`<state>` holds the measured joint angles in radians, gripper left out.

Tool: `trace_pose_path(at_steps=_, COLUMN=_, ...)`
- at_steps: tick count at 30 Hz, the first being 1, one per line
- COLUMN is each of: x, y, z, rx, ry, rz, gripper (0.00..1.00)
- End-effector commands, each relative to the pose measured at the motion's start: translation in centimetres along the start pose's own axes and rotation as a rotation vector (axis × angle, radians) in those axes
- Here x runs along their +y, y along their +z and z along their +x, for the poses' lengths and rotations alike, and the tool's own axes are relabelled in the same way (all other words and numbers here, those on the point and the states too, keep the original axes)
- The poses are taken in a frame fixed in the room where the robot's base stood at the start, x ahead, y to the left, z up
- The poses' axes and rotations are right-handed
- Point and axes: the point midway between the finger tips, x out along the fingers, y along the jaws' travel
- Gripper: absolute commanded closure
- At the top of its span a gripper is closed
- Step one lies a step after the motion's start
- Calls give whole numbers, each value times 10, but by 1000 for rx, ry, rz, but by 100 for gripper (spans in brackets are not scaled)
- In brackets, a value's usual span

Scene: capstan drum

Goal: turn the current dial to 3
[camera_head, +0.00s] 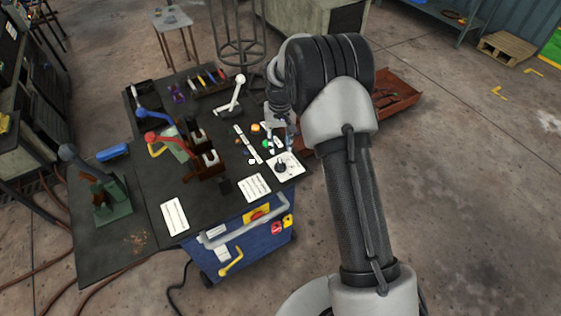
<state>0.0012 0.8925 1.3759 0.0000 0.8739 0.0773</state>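A white square plate with a dark round knob (281,168), which looks like the current dial, lies at the right front corner of the dark bench top (215,185). Its numbers and pointer are too small to read. My gripper (285,143) hangs over the right edge of the bench, just behind the dial as seen in the head view. It looks apart from the knob, though the exact gap cannot be told. The fingers are small and partly hidden by my arm, so I cannot tell whether they are open or shut.
Small coloured buttons, including an orange one (255,127), sit left of my gripper. Levers with red (160,141), blue (152,116) and white (237,87) handles stand farther left and back. A white label card (254,187) lies left of the dial. A red tray (398,88) is behind my arm.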

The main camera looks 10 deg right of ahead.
Motion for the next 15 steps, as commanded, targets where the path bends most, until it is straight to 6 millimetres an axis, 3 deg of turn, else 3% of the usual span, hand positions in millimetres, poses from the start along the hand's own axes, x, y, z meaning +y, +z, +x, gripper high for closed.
trace_pose_path(at_steps=1, x=0, y=1, z=14, rx=-3, ry=0, rz=0, gripper=67)
trace_pose_path(at_steps=6, x=0, y=1, z=51, rx=-2, ry=0, rz=0, gripper=67)
trace_pose_path(at_steps=15, x=0, y=0, z=90, rx=0, ry=0, rz=0, gripper=67)
